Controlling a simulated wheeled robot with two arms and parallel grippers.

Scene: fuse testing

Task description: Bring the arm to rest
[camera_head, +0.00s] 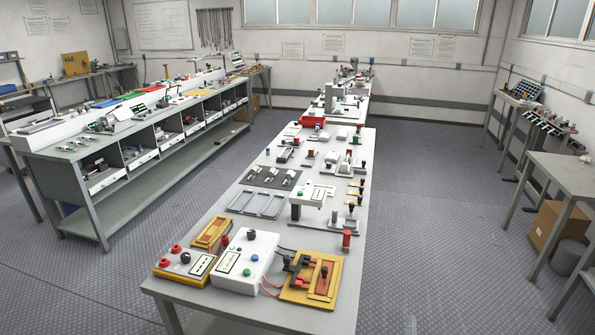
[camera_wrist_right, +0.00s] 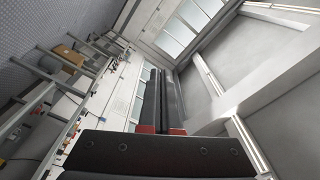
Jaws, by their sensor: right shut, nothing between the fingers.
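My right gripper (camera_wrist_right: 161,80) shows in the right wrist view as two dark fingers lying close together, shut with nothing between them. It points up towards the wall and windows, away from any table. In the head view only a faint pale shape at the bottom edge, right of the long table, might be part of my right arm; I cannot tell. My left gripper is in neither view.
The long central table (camera_head: 185,289) holds a white tester box (camera_head: 245,262), a yellow-framed fixture (camera_head: 311,279) and several small devices. A shelved bench (camera_head: 66,152) stands left. A side table (camera_head: 570,174) stands right, above a cardboard box (camera_head: 556,227). The floor between is clear.

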